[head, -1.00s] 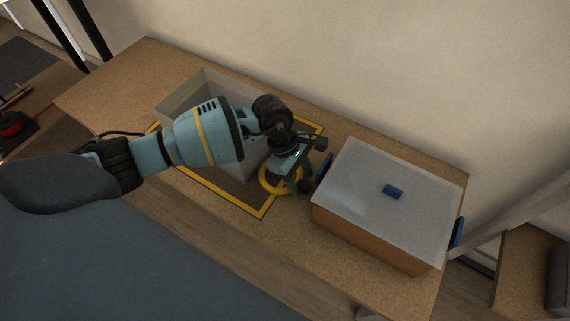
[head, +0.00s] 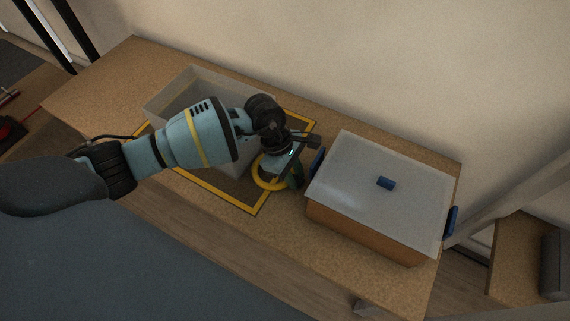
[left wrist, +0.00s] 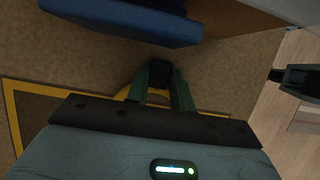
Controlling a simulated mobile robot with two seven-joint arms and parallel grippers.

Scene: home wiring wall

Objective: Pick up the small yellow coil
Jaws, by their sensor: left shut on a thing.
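The small yellow coil (head: 261,182) is a ring at the right end of the yellow-bordered area on the wooden bench. My left gripper (head: 296,178) reaches down at its right side and is shut on it. In the left wrist view, the green fingers of my left gripper (left wrist: 159,80) are close together, with part of the yellow coil (left wrist: 153,98) between them. The fingers hide part of the ring, and I cannot tell whether it is off the surface. A dark green finger at the right edge of the left wrist view looks like my right gripper (left wrist: 297,82); its opening is unclear.
A lidded box (head: 345,215) with a blue lid knob and blue side handles stands close to the right of my left gripper. A grey open bin (head: 160,105) stands behind my left arm. The yellow border (head: 225,196) runs around a dark mat. The bench's front edge is nearby.

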